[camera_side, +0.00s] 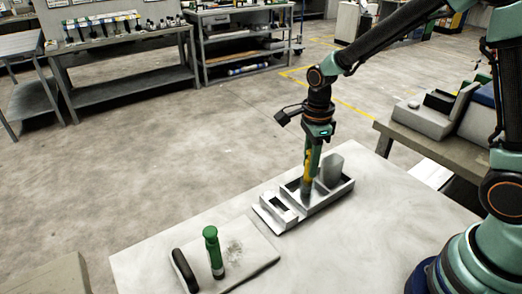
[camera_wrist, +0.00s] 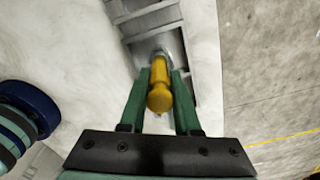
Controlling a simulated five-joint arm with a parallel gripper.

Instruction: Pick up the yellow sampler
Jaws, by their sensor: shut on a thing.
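The yellow sampler (camera_wrist: 159,92) is between the two green fingers of my gripper (camera_wrist: 158,88) in the wrist view. My gripper is shut on it. In the side view the yellow sampler (camera_side: 308,165) is upright between my gripper's fingers (camera_side: 312,160), over the grey rack (camera_side: 328,199). Its lower end is at the rack, and I cannot tell whether it rests in a compartment or hangs just above. The rack also shows in the wrist view (camera_wrist: 128,8), under the sampler.
A green-capped sampler (camera_side: 212,250) stands upright on a pale board (camera_side: 250,264) at the front left, beside a black rounded item (camera_side: 184,270). The white table (camera_side: 385,220) is clear to the right of the rack. A side bench (camera_side: 425,140) stands behind it.

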